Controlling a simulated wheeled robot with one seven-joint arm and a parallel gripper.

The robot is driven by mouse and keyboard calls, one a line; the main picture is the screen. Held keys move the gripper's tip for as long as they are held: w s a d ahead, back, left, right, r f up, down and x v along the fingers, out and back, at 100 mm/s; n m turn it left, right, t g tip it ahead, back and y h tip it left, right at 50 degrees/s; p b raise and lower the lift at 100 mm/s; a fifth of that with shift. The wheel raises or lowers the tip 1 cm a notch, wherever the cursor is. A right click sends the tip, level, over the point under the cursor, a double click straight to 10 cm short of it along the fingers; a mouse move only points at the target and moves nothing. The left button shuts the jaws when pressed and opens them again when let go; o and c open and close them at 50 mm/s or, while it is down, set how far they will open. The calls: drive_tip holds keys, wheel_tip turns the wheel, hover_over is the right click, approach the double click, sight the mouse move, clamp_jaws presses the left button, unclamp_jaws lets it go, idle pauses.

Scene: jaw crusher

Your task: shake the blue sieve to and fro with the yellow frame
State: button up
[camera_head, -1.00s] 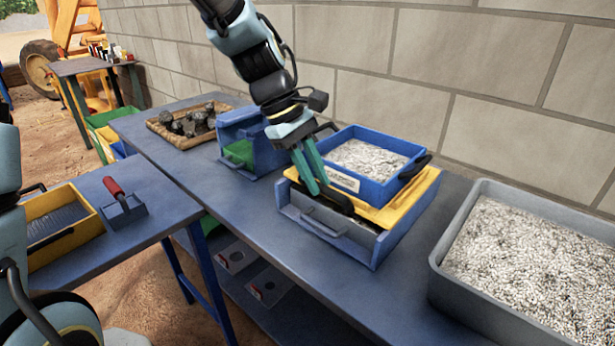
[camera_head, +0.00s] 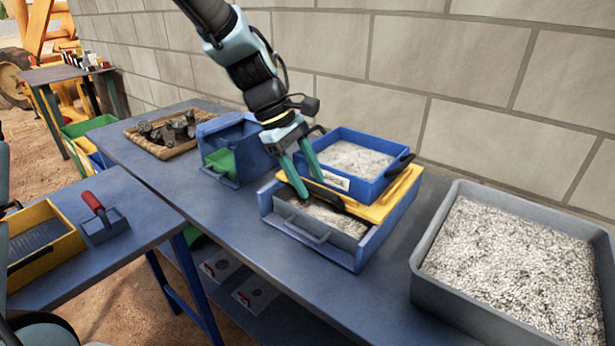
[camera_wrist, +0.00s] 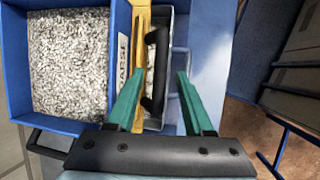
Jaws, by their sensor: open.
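The blue sieve (camera_head: 345,185), labelled on its front and full of grey gravel (camera_head: 352,160), sits in the yellow frame (camera_head: 385,208). The frame rests on a blue tray (camera_head: 365,248) with gravel showing inside its front part. The frame's black handle (camera_head: 338,199) faces the tray's front. My gripper (camera_head: 309,188) is open at this handle. In the wrist view, the two green fingers of my gripper (camera_wrist: 161,76) stand apart with the black handle (camera_wrist: 156,65) between them, nearer the left finger. The blue sieve (camera_wrist: 113,60) lies to the left there.
A grey bin of gravel (camera_head: 425,265) stands to the right. A blue box with green inside (camera_head: 200,150) and a basket of dark rocks (camera_head: 135,140) stand to the left. A side table (camera_head: 120,258) holds a yellow tray (camera_head: 70,255) and a red-handled scoop (camera_head: 92,203). The wall is close behind.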

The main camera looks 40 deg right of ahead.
drive_tip(key=b+v, duration=0.1)
drive_tip(key=v, duration=0.9)
drive_tip(key=shift+r, duration=0.35)
drive_tip(key=shift+w+a, duration=0.1)
